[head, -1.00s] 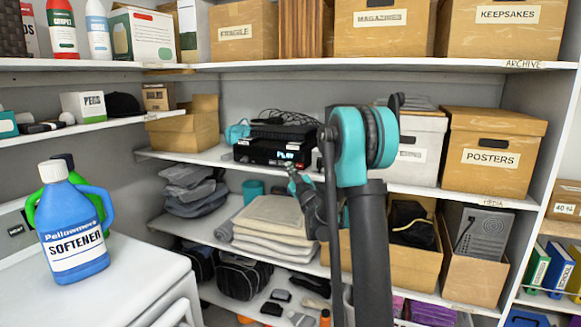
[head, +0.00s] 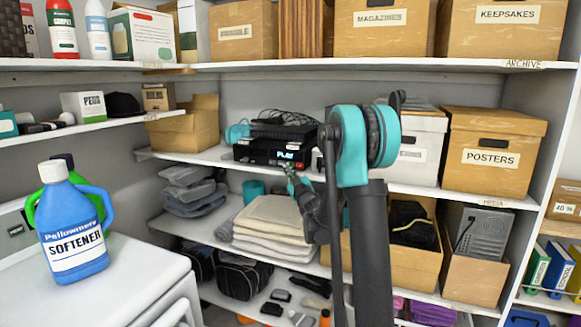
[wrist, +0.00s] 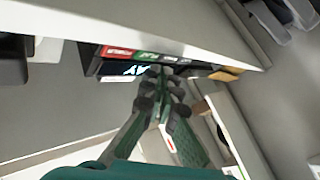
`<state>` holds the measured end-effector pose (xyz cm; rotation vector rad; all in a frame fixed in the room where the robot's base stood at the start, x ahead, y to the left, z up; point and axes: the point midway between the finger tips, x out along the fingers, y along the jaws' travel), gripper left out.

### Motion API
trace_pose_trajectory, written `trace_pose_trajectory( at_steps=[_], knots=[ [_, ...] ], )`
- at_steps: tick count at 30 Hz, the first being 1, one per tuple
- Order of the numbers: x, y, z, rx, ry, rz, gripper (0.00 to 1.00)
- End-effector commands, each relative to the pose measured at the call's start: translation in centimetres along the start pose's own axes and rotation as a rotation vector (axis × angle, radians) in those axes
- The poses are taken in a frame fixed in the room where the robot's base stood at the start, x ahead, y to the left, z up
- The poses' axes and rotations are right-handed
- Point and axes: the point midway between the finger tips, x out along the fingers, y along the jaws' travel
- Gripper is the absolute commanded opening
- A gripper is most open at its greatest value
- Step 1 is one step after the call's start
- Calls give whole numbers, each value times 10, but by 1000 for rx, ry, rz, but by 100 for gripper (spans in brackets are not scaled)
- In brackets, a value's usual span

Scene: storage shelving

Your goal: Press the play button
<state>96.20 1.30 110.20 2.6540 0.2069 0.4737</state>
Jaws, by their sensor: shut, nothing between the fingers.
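A black media player (head: 272,150) sits on the middle shelf in the head view, with a display lit with blue letters that seem to read PLAY. In the wrist view the player's front (wrist: 108,66) shows at the top, with the lit display, a red label, a green label (wrist: 146,57) and smaller dark ones in a row. The play button itself is not clearly made out; the green label may be its marking. My gripper (wrist: 158,72) is shut and empty, its fingertips at the player's front by the green label. It also shows in the head view (head: 289,170) just below the player. Contact cannot be told.
The shelf board (head: 220,158) runs under the player. A cardboard box (head: 189,125) stands to its left and a grey box (head: 418,140) to its right. Folded cloths (head: 268,220) lie on the shelf below, near my arm.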

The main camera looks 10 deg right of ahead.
Motion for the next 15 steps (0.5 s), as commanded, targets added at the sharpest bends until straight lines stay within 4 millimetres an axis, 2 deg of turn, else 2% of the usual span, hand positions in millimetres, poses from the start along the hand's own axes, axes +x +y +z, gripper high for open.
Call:
trace_pose_trajectory(
  at_steps=[15],
  knots=[
    [-30, -23, -23, 0, 1, -1, 0]
  ],
)
